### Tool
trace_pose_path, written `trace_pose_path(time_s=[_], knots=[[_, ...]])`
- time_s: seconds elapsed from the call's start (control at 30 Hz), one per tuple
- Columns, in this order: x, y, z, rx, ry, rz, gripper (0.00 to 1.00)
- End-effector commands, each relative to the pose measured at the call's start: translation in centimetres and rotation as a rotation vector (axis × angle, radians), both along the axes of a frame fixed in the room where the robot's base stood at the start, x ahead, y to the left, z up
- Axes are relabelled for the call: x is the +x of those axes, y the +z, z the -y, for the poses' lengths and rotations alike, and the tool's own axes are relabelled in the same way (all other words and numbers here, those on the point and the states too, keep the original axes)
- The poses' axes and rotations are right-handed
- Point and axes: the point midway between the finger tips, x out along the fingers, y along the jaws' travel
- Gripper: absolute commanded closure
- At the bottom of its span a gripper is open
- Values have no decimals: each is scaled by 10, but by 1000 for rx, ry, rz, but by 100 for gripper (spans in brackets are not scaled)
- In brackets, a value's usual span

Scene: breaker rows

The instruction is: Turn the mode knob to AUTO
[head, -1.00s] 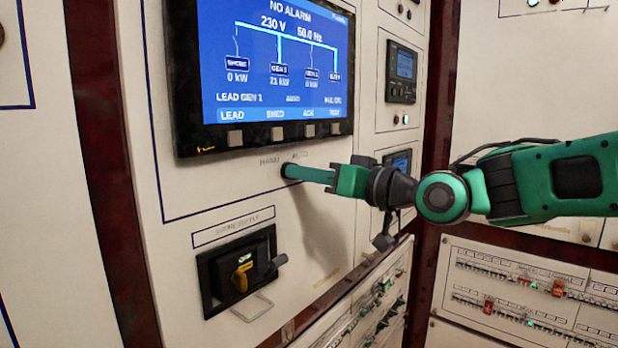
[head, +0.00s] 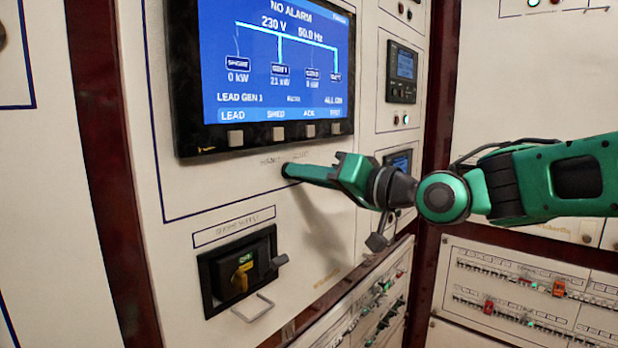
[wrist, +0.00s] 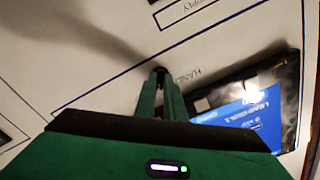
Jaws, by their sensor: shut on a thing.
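The mode knob (head: 286,169) is a small dark knob on the cream panel, below the display. Its printed label (head: 270,161) above reads HAND at the left, and the rest is too blurred to read. My gripper (head: 297,172) has its green fingers closed on the knob and hides most of it. In the wrist view, the fingers (wrist: 160,84) meet around the dark knob (wrist: 159,71), with the HAND lettering beside them. The knob's pointer is hidden, so I cannot tell its exact setting.
A display (head: 275,65) with a row of grey buttons sits just above my gripper. A shore supply switch (head: 240,272) with a yellow handle and a wire loop is below left. Breaker rows (head: 520,305) are at the lower right. Bare panel lies below the knob.

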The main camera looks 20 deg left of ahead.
Motion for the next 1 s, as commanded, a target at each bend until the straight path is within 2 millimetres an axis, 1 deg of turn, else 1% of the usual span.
trace_pose_path(time_s=[0.03, 0.1, 0.13, 0.17, 0.2, 0.47, 0.57, 0.67, 1.0], knots=[[3, 3, 1, 5, -6, 5, 100], [3, 3, 1, 5, -6, 5, 100], [3, 3, 1, 5, -6, 5, 84], [3, 3, 1, 4, -6, 5, 76], [2, 3, 1, 4, -5, 5, 72], [1, 1, 1, 2, -3, 3, 72], [0, 1, 5, 1, -4, 4, 72], [-4, 1, 15, 1, -5, 3, 72], [-27, 1, 73, 2, -7, 3, 72]])
